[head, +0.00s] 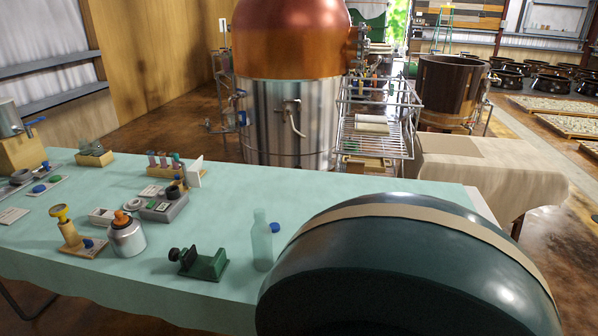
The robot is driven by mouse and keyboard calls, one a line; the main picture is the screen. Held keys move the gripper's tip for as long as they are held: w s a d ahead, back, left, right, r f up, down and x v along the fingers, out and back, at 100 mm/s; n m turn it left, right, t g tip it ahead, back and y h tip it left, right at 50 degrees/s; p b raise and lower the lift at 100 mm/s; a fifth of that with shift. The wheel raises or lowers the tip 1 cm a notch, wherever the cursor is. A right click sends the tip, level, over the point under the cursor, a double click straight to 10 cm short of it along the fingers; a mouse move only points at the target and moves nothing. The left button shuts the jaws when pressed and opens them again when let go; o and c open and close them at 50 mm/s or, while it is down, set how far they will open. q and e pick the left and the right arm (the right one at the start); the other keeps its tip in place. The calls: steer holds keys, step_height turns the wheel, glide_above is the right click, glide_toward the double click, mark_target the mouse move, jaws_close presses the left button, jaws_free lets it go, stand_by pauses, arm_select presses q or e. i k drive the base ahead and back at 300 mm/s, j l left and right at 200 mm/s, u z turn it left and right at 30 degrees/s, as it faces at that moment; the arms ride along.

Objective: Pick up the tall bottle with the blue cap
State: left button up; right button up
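A tall, slim, pale green see-through bottle (262,245) stands upright near the front edge of the cloth-covered table (360,186). A small blue round cap (275,228) shows just right of the bottle's shoulder. I cannot tell whether it is joined to the bottle or lies behind it. The bottle's neck looks the same pale green as its body. Neither of my grippers is in view.
A large dark green rounded body with a tan band (400,265) fills the front right, close to the bottle. A green device (205,264) and a silver canister (127,238) stand left of the bottle. The cloth behind the bottle is clear.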

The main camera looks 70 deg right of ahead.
mark_target(260, 233)
steer(key=z, duration=1.9)
